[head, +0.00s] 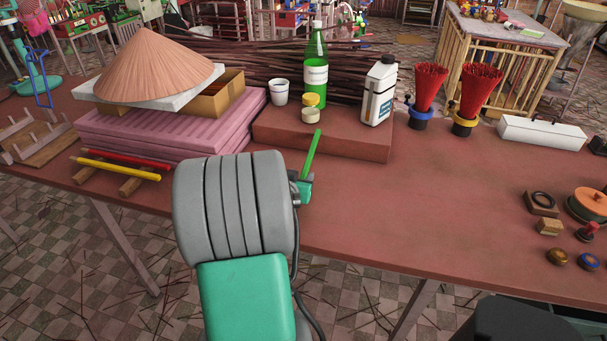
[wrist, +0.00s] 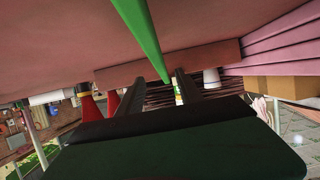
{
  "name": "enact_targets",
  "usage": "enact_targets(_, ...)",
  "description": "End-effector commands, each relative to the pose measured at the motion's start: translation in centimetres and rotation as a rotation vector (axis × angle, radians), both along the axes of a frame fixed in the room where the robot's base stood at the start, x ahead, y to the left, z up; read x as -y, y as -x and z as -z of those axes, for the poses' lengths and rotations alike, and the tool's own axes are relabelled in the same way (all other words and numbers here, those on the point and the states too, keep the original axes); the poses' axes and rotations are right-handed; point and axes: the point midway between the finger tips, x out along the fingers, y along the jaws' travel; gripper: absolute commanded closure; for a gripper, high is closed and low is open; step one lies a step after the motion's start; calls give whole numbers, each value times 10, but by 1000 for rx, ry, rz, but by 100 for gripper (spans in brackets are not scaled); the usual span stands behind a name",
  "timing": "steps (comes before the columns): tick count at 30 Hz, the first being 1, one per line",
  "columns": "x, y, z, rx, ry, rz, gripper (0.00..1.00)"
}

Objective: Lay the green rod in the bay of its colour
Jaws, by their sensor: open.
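The green rod (head: 311,153) sticks out past my gripper (head: 304,187) toward the raised block in the head view. In the wrist view the green rod (wrist: 149,38) runs from the top edge to a tip beside the gap between the fingers of my gripper (wrist: 158,85). The jaws are open; whether they touch the rod I cannot tell. The rod's near part is hidden behind my arm in the head view. A wooden rack (head: 38,140) with upright pegs stands at the table's left end; no bay colours can be made out on it.
A red rod (head: 125,158) and a yellow rod (head: 118,168) lie on wooden rests. Pink slabs (head: 160,132) stand behind them. A raised block (head: 350,143) carries a green bottle (head: 316,75) and a white jug (head: 379,92).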

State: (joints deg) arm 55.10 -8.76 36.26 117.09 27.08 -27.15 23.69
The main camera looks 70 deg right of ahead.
Motion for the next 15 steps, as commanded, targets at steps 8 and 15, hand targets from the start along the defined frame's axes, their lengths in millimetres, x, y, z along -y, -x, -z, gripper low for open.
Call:
enact_targets(8,38,-6,19,-2,-3,1,57)
enact_targets(15,44,-9,22,-1,-1,-3,57)
